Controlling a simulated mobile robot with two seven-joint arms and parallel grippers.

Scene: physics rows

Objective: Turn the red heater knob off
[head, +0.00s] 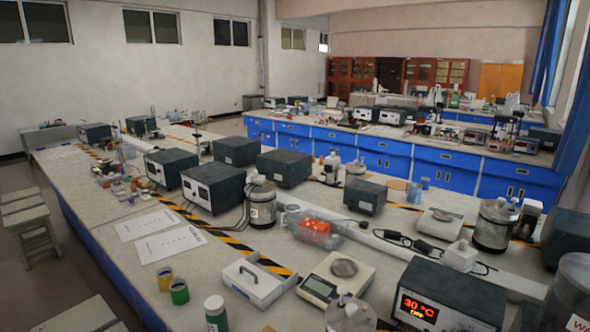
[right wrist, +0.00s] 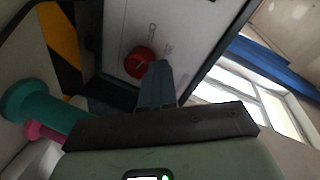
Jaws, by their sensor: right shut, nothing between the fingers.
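The red knob (right wrist: 139,62) shows in the right wrist view, on a pale panel (right wrist: 118,28) with a dark edge. A light line marks its face, and small markings sit beside it on the panel. My right gripper (right wrist: 160,66) is shut and empty, with its fingertips at the knob's edge in the picture. I cannot tell whether they touch it. In the head view a dark box (head: 458,288) with a red "30 °C" display (head: 418,308) stands at the front right. I cannot make out the red knob there. Neither gripper shows in the head view.
In the right wrist view, a teal object (right wrist: 30,100) and yellow-black tape (right wrist: 60,40) lie at the left.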

